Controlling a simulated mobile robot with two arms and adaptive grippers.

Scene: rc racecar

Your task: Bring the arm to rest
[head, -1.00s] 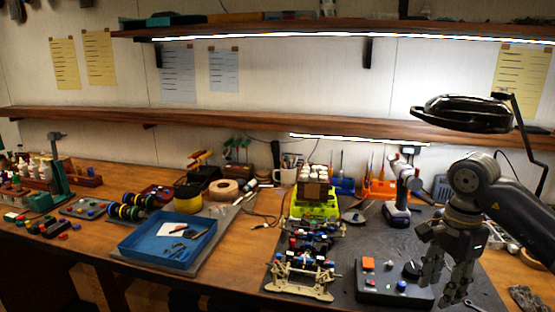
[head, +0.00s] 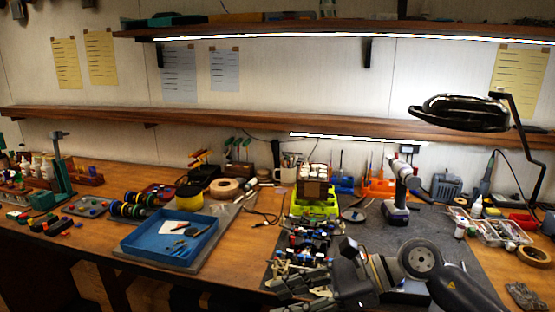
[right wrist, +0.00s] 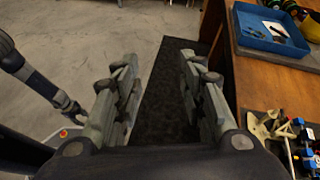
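My right arm reaches in low from the right in the head view. Its gripper (head: 292,285) points left in front of the bench, overlapping the near end of the RC car chassis (head: 312,243). In the right wrist view my right gripper (right wrist: 160,95) has its two fingers wide apart with nothing between them, above the floor and a dark mat. The chassis's beige end (right wrist: 265,128) shows to the right of the fingers there, apart from them. Part of my other arm (right wrist: 40,80) shows at the left of that view; its finger state is unclear. My left gripper is outside the head view.
The blue tray (head: 130,243) with tools lies left of the chassis. The lime-green stand (head: 316,208) is behind it. My right arm hides most of the control box. A cordless driver (head: 396,205) stands farther back. A black lamp (head: 460,112) overhangs the right side.

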